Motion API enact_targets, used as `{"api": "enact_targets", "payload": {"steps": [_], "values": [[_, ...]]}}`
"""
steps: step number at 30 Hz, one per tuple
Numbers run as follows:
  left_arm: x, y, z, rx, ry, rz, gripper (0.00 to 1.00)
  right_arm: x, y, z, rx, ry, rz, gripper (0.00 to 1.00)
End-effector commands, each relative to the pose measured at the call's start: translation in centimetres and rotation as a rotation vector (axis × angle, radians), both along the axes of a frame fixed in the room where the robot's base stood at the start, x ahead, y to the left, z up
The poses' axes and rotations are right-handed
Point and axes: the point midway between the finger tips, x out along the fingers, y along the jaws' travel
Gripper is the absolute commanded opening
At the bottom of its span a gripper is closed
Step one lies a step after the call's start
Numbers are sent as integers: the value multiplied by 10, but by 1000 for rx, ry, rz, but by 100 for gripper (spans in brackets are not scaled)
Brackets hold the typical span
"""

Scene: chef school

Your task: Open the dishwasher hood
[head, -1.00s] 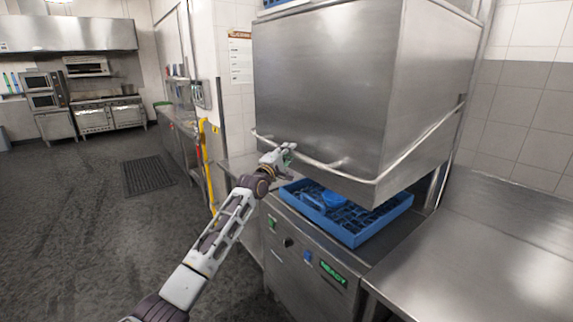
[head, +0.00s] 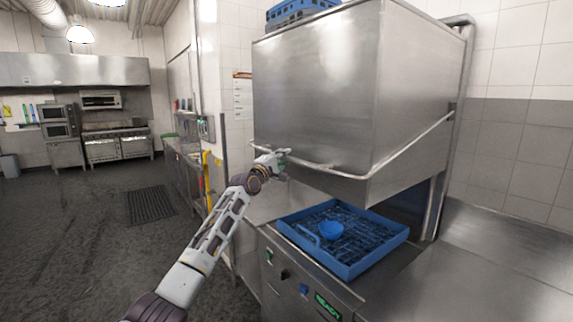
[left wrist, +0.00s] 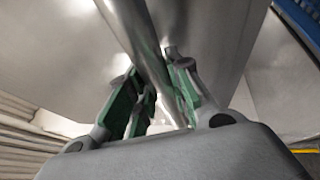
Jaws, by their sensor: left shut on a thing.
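The dishwasher hood (head: 320,95) is a large steel box raised above the machine base (head: 300,285), with a gap between them. Its bar handle (head: 325,168) runs along the hood's lower front edge and up its right side. My left gripper (head: 280,158) is shut on the handle near its left end. In the left wrist view, the green-padded fingers (left wrist: 160,100) stand on both sides of the handle bar (left wrist: 150,60). My right gripper is not in view.
A steel counter (head: 490,265) adjoins the machine on the right. Another blue rack (head: 295,10) sits above the hood. A yellow hose or pipe (head: 206,180) hangs at the left. The dark floor at the left is open around a floor grate (head: 150,204).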

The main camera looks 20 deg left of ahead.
Motion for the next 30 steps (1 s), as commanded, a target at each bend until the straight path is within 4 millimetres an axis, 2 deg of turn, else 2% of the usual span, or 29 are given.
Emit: {"api": "enact_targets", "payload": {"steps": [13, 14, 18, 25, 30], "values": [[0, 1, 3, 1, -1, -1, 0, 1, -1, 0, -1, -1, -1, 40], [0, 1, 3, 1, -1, -1, 24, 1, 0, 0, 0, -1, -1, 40], [0, 1, 3, 1, 0, -1, 42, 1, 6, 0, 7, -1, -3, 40], [0, 1, 2, 0, 1, -1, 42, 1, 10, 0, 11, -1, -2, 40], [0, 1, 1, 1, 2, -1, 42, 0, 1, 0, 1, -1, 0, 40]]}}
